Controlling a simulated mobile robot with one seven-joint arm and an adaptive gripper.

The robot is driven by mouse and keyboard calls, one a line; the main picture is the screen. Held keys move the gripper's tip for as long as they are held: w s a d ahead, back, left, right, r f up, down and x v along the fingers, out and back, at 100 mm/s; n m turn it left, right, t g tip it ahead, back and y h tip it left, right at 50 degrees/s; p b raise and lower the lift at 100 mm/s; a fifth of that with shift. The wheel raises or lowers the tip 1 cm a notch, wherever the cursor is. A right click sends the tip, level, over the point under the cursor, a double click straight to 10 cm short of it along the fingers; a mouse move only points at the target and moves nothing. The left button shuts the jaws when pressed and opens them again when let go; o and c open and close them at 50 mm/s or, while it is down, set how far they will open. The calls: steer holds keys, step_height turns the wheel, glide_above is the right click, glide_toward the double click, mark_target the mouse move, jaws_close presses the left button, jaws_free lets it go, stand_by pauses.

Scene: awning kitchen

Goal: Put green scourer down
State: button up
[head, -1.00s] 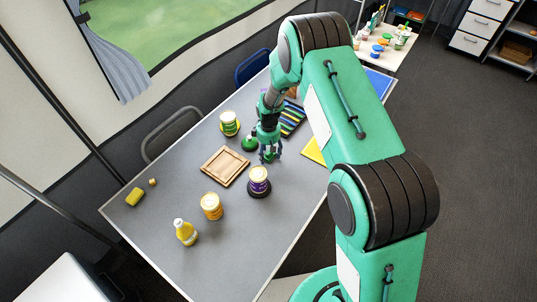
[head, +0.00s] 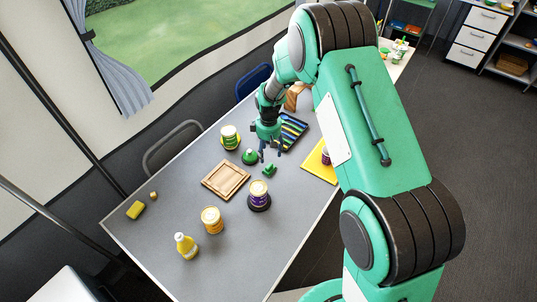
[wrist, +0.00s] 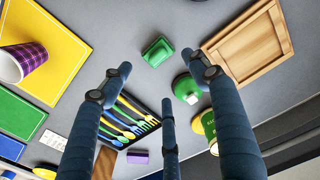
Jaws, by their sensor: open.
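A wooden tray (head: 207,177), a green knobbed item (head: 249,157) and a purple-labelled jar (head: 259,193) stand close by. A striped cutlery tray (head: 291,133) and a yellow mat (head: 317,166) lie to the right.

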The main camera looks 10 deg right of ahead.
stand_by(0.8)
steer(key=s+d+r+m+t, duration=0.15)
steer(key=s+r, duration=0.35)
steer(key=r, duration=0.6)
steer(key=s+d+r+m, duration=0.15)
steer(key=s+r, duration=0.25)
steer(key=r, duration=0.7)
steer(key=s+d+r+m+t, duration=0.15)
steer(key=s+r, duration=0.35)
steer(key=r, duration=0.6)
steer(key=s+d+r+m+t, duration=0.1)
steer(key=s+r, duration=0.2)
steer(key=s, duration=0.6)
steer(key=s+d+r+m, duration=0.1)
steer(key=s+r, duration=0.3)
steer(key=s, duration=0.4)
steer(key=s+d+r+m+t, duration=0.1)
steer(key=s+d+r+m, duration=0.1)
steer(key=s, duration=0.7)
steer(key=shift+s+r+t, duration=0.3)
steer(key=shift+s+r, duration=0.05)
steer(key=shift+r, duration=0.5)
steer(key=shift+m, duration=0.25)
steer(key=shift+f, duration=0.2)
